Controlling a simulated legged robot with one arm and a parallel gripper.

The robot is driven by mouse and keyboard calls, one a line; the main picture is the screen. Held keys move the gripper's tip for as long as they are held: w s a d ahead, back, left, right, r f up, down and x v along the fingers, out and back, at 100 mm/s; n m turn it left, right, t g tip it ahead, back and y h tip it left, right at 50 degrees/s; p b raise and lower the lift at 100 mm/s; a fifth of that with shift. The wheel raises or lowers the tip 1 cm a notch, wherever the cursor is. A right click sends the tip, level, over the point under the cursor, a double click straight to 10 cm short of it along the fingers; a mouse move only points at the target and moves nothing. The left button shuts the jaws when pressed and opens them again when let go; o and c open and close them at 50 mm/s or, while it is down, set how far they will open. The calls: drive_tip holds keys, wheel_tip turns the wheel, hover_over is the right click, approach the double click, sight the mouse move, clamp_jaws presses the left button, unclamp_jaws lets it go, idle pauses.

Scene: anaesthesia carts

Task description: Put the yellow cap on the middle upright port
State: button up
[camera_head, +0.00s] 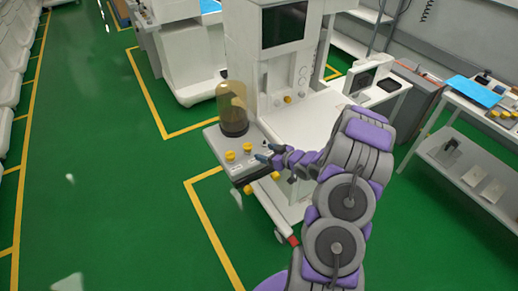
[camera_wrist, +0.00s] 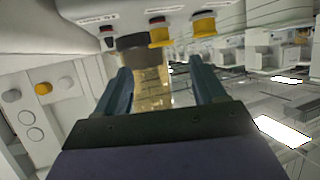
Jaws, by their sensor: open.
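Three upright ports stand in a row on the cart's side shelf (camera_head: 213,141). In the wrist view, which shows them upside down, the middle port carries a yellow cap (camera_wrist: 160,33). An outer port also carries a yellow cap (camera_wrist: 204,25). The other outer port (camera_wrist: 107,36) shows dark and red, with no yellow on it. In the head view the two yellow caps (camera_head: 230,155) (camera_head: 247,148) stand left of my gripper (camera_head: 267,152). My gripper (camera_wrist: 160,68) is open, with nothing between its fingers, close to the uncapped end of the row.
An amber canister (camera_head: 231,100) on a dark base stands behind the ports. Yellow knobs (camera_head: 248,189) (camera_head: 275,176) sit low on the shelf's front. The cart's white worktop (camera_head: 305,118) lies to the right. A side table (camera_head: 480,105) stands far right. Green floor is open at left.

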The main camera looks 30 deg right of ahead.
drive_tip(key=s+a+r+m+g+h, duration=0.1)
drive_tip(key=s+a+r+g+h, duration=0.2)
drive_tip(key=r, duration=0.4)
drive_tip(key=s+a+r+m+g+h, duration=0.1)
drive_tip(key=s+r+g+h, duration=0.25)
drive_tip(key=s+r, duration=0.35)
drive_tip(key=s+a+r+g, duration=0.2)
drive_tip(key=s+a, duration=0.4)
drive_tip(key=s, duration=0.4)
drive_tip(key=s+a+r+m+g+y, duration=0.1)
drive_tip(key=s+a+r+g, duration=0.2)
drive_tip(key=s+a, duration=0.4)
drive_tip(key=s+a+r+g+y, duration=0.1)
drive_tip(key=s+a+r+g, duration=0.2)
drive_tip(key=s, duration=1.1)
drive_tip(key=a+r, duration=0.2)
drive_tip(key=a, duration=0.1)
drive_tip(key=shift+a+m, duration=0.25)
drive_tip(key=shift+m, duration=0.05)
drive_tip(key=shift+w+r, duration=0.1)
